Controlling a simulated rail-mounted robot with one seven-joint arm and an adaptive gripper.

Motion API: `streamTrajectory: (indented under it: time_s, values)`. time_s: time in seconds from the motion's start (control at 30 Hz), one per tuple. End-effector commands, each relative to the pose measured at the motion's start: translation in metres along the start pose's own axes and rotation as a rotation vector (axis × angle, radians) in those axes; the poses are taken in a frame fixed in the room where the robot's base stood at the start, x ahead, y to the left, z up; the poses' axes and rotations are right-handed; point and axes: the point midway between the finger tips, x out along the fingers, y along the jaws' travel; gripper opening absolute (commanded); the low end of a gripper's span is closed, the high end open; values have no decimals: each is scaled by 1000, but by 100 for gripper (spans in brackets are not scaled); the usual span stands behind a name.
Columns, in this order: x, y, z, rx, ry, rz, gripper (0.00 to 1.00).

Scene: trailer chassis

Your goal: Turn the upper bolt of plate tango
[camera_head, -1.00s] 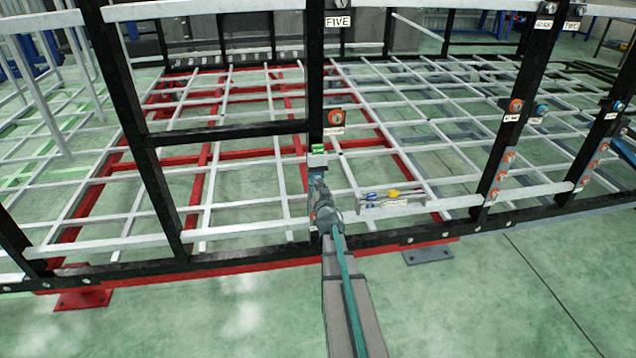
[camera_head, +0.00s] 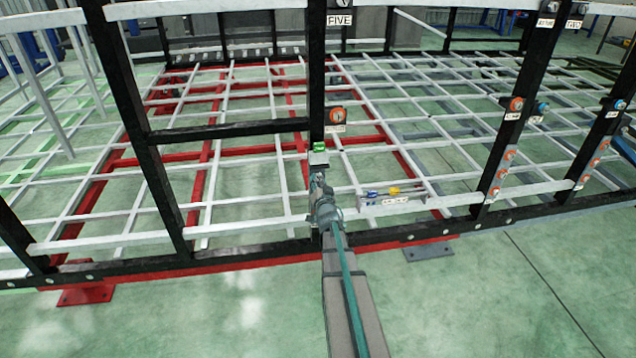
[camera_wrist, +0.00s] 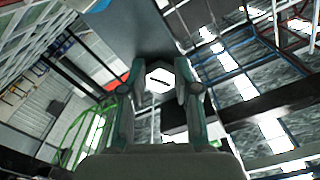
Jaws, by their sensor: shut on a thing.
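In the wrist view a pale hexagonal bolt head (camera_wrist: 159,80) with a dark line across its face sits between my two fingers. My gripper (camera_wrist: 162,88) is shut on it, one finger on each side. A dark grey surface (camera_wrist: 135,30) is close by the bolt. In the head view my gripper (camera_head: 318,188) is at the black upright post, just below a grey block with a green top (camera_head: 319,148). My wrist hides the lower part of the post, and the bolt cannot be made out there. I cannot read the name tango on any plate.
A small shelf with blue and yellow parts (camera_head: 385,197) is right of my gripper. An orange round fitting (camera_head: 336,115) is above. Black posts with orange and blue fittings (camera_head: 513,108) stand further right. White bars form a grid behind; the green floor in front is open.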

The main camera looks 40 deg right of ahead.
Motion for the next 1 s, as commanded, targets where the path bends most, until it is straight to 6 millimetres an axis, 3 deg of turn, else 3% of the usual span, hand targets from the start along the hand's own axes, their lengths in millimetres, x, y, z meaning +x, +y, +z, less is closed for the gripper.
streamTrajectory:
  time_s: [0.03, 0.07, 0.2, 0.67, 1.0]
  values:
    - [-3, 1, 1, 0, -3, 4, 0]
    - [-3, 1, 1, 0, -3, 4, 32]
    - [-2, 1, 0, 0, -2, 3, 56]
    - [-8, 0, 0, -1, -1, 1, 56]
    - [-59, -1, -1, -1, -1, 2, 56]
